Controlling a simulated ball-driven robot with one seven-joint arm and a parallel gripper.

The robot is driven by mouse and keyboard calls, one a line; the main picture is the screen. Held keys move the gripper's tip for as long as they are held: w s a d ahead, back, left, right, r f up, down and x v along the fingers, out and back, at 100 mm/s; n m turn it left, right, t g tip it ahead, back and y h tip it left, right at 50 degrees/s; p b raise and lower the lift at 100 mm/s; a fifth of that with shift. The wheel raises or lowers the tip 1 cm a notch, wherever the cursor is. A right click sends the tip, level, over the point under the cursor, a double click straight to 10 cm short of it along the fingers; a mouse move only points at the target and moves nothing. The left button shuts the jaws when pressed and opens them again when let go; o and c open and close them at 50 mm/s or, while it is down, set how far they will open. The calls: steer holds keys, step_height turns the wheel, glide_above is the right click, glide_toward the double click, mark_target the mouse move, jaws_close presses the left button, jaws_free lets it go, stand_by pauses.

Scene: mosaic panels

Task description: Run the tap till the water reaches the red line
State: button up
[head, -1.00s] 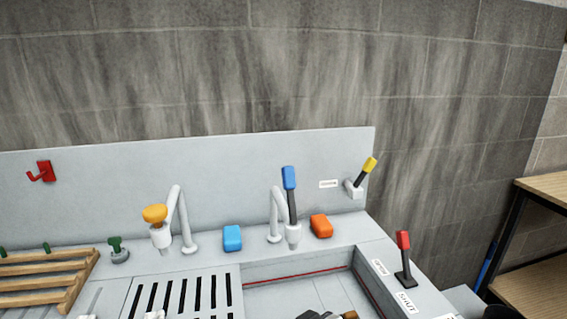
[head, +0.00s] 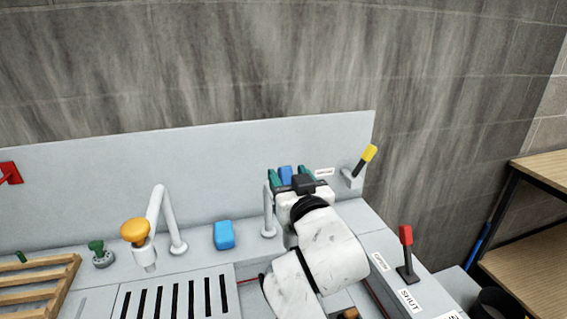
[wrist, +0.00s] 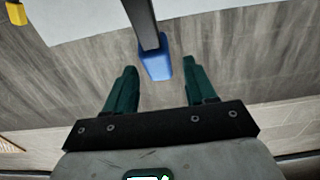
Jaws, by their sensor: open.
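The blue-handled tap lever (head: 286,173) stands up behind my gripper. In the wrist view its blue handle (wrist: 156,64) and dark stem lie between my two green fingers. My gripper (head: 289,177) is open around the handle; a gap shows on each side. The white tap spout (head: 268,208) stands just left of my wrist. The sink basin is mostly hidden by my arm; a short piece of the red line (head: 248,282) shows on its back wall. I cannot see the water level.
A red lever (head: 406,236) with OPEN and SHUT labels stands right of the basin. A yellow lever (head: 364,160) is on the back panel. An orange-knobbed tap (head: 135,232), a blue block (head: 224,235) and a wooden rack (head: 38,283) are to the left.

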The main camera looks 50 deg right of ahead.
steer(key=shift+p+x, duration=0.35)
steer(key=shift+x, duration=1.65)
jaws_close()
